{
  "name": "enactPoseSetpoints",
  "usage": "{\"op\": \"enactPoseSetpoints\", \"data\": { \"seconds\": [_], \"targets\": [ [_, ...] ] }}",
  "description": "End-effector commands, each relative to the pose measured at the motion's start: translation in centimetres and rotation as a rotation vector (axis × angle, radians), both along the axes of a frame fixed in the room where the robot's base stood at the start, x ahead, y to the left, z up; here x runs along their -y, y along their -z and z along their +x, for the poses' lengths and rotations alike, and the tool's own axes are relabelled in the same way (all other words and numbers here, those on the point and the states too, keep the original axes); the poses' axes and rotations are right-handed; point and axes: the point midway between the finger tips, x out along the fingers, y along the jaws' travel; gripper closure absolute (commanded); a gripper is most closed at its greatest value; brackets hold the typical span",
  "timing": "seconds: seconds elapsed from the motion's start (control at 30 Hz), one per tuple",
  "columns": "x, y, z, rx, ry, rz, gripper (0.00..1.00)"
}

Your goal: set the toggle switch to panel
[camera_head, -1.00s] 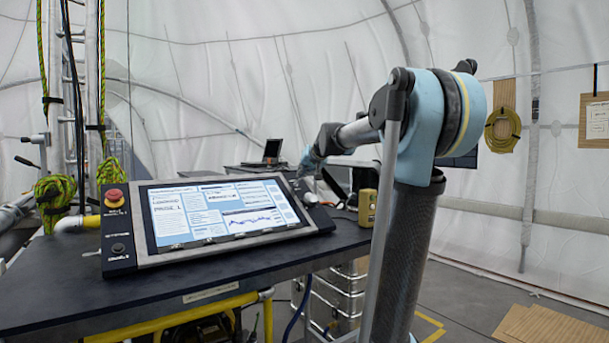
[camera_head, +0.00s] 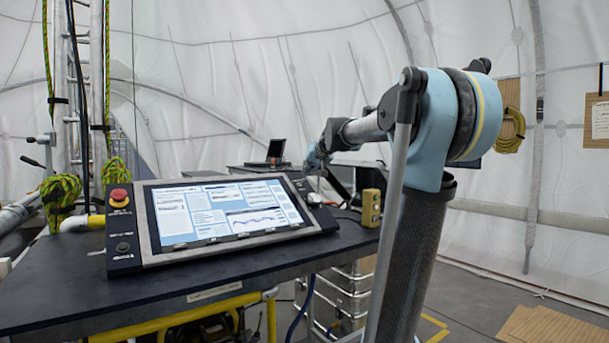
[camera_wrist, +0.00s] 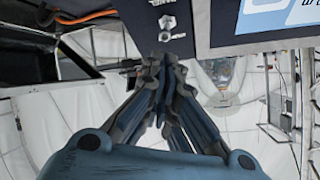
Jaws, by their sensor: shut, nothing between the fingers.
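The control panel (camera_head: 150,256) with a lit screen (camera_head: 228,211) lies tilted on a dark table. In the wrist view, a small metal toggle switch (camera_wrist: 167,22) with a hex nut sits on the panel's dark edge strip (camera_wrist: 187,12). Its lever seems to point toward my gripper, but its exact setting is too small to read. My gripper (camera_wrist: 166,72) is shut and empty, with its fingertips just short of the strip and apart from the switch. In the head view my gripper (camera_head: 319,184) is at the panel's right edge, where the switch is hard to make out.
A red emergency button (camera_head: 119,195) is on the panel's left strip. A yellow box (camera_head: 371,207) stands on the table's right side, close to my arm. A laptop (camera_head: 275,151) is behind. An orange cable (camera_wrist: 85,17) runs near the strip in the wrist view.

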Motion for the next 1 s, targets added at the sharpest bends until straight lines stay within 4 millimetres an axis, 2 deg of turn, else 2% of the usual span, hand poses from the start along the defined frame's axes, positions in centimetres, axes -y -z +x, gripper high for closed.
{"op": "enactPoseSetpoints", "data": {
  "seconds": [0.3,0.5,1.0],
  "targets": [
    [1.8,-2.5,-4.5,-0.001,0.002,0.0,1.0],
    [2.5,-3.5,-6.3,-0.001,0.001,-0.001,1.0],
    [2.7,-3.9,-6.9,-0.001,0.001,-0.001,1.0]
  ]
}}
